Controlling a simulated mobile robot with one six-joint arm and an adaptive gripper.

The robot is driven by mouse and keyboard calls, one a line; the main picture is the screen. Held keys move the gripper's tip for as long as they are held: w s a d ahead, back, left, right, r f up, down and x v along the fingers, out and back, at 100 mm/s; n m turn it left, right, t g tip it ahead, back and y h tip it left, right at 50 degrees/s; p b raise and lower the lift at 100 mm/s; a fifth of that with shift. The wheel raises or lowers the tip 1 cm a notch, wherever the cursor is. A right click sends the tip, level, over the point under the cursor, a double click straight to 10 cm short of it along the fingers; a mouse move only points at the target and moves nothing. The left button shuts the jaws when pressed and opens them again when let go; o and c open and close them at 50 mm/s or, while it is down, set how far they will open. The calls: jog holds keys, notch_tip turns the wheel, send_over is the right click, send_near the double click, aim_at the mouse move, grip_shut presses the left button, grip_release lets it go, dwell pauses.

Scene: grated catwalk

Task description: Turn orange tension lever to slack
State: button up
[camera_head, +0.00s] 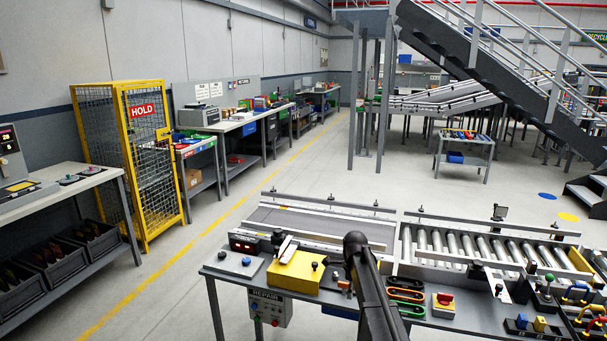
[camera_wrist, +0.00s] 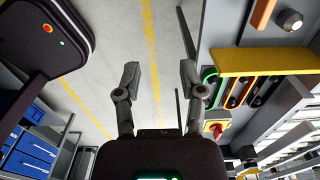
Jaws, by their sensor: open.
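An orange bar (camera_wrist: 262,14) lies on a grey surface beside a pale round knob at the upper right of the wrist view. It may be the tension lever, but I cannot tell for sure. In the head view a small orange piece (camera_head: 344,284) shows between the yellow block and my dark arm; I cannot tell whether it is the same thing. My gripper (camera_wrist: 159,70) is open and empty, its two fingers apart over the floor, left of the bench edge and touching nothing. In the head view my arm hides part of the bench and the fingers do not show clearly.
Looped coloured handles (camera_head: 407,296) lie beside a red knob on a yellow base (camera_head: 445,300). The yellow block (camera_head: 297,270) stands left of my arm. Conveyor rollers (camera_head: 480,245) run behind. A REPAIR box (camera_head: 269,308) hangs below the front edge. Open floor lies beyond.

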jog(key=s+f+n+b, duration=0.3)
jog(key=s+n, duration=0.4)
jog(key=s, duration=0.3)
jog(key=s+f+n+b, duration=0.4)
jog(key=s+n, duration=0.4)
jog(key=s, duration=0.2)
jog(key=s+f+n+b, duration=0.3)
jog(key=s+n, duration=0.4)
jog(key=s, duration=0.3)
notch_tip(320, 180, up, 14)
jog(key=p, duration=1.3)
jog(key=shift+w+d+f+p, duration=0.15)
jog(key=shift+w+d+p, duration=0.15)
jog(key=shift+d+p, duration=0.15)
jog(key=shift+d, duration=0.1)
